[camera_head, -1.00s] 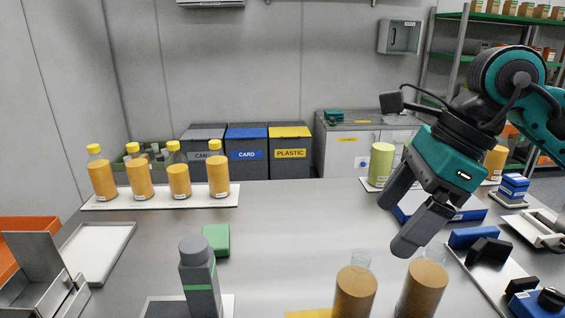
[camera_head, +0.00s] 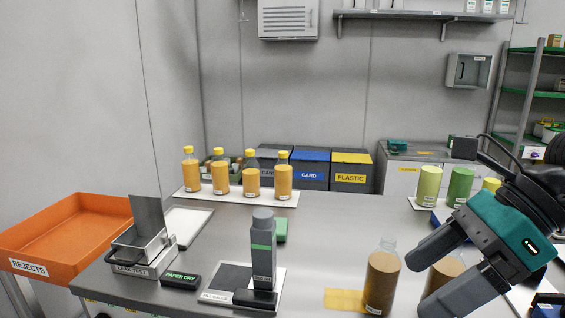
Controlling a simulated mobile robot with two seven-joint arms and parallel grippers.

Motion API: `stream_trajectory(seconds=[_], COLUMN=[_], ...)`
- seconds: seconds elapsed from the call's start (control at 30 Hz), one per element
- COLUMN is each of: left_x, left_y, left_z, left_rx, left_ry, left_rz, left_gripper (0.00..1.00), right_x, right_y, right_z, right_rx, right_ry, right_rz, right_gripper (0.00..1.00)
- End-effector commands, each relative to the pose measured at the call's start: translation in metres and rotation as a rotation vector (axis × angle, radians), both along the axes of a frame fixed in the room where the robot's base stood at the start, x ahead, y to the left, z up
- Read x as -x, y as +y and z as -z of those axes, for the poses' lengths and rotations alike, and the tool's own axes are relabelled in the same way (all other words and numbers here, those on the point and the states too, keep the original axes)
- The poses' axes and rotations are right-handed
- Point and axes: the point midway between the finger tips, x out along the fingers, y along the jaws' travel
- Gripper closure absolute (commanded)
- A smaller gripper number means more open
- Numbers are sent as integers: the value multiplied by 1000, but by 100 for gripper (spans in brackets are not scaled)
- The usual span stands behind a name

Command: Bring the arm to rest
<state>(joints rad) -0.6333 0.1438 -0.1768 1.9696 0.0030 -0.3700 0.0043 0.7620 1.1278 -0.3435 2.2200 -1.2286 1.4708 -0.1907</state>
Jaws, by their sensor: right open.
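My right gripper (camera_head: 445,272) is at the lower right of the head view, above the metal table (camera_head: 325,240). Its two dark fingers are spread apart, with nothing held between them. An uncapped bottle of brown filling (camera_head: 381,280) stands upright to the left of the fingers. A second brown bottle (camera_head: 442,270) stands behind the gripper and is partly hidden by its fingers. I cannot tell whether a finger touches it. My left gripper is not in view.
Several yellow-capped bottles (camera_head: 251,176) stand on a white strip at the back. A grey and green device (camera_head: 263,250) stands front centre. An orange rejects tray (camera_head: 68,235) is at left. Green containers (camera_head: 459,187) stand behind the gripper. The table's middle is clear.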

Motion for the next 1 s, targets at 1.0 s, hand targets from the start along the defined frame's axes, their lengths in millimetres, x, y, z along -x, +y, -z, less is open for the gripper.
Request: stream_trajectory(seconds=[1.0], left_x=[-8], left_y=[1], left_z=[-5], left_rx=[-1], left_ry=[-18], left_rz=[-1], left_gripper=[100], right_x=[-94], right_y=[-26], right_z=[72], right_rx=[-2186], right_ry=[1157], right_rz=[1565], right_gripper=[8])
